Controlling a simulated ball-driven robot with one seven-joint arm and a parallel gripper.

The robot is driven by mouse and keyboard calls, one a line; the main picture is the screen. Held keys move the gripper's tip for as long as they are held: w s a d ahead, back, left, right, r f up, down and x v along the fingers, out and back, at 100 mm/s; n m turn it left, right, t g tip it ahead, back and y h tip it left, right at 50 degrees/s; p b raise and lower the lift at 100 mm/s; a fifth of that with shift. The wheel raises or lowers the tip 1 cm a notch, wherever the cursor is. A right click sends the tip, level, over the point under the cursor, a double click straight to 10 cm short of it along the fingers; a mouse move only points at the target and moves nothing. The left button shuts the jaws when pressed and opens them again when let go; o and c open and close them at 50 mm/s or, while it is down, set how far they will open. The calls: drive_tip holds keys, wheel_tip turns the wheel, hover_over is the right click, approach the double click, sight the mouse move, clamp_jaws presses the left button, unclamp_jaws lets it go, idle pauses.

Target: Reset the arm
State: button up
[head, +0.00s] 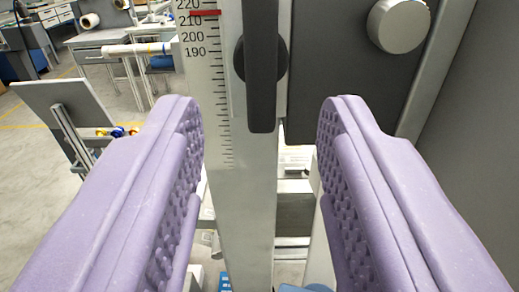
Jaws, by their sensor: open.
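My gripper (260,115) fills the lower half of the head view. Its two purple fingers with dimpled inner faces stand wide apart. The gap between them is empty. Through the gap I see a grey upright post with a measuring scale (200,80) and a red mark near the top. A black lever handle (261,70) hangs in front of the post, between and above the fingertips. I cannot tell how far it is from the fingertips.
A dark panel with a round silver knob (398,25) stands at the upper right, beside a grey wall surface (470,130). A tilted grey board (70,105) is at the left. Workbenches (110,40) with white rolls stand farther back. Open floor (35,200) shows at the left.

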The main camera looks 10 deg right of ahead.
drive_tip(key=shift+v, duration=0.85)
wheel_tip(320, 180, up, 24)
drive_tip(key=s+n+y+b, duration=0.2)
drive_tip(key=y, duration=0.3)
drive_tip(key=s+d+r+n+g, duration=0.1)
drive_tip(key=s+d+r+g, duration=0.1)
drive_tip(key=s+r, duration=1.2)
drive_tip(key=shift+s, duration=0.7)
drive_tip(key=shift+s+f, duration=0.1)
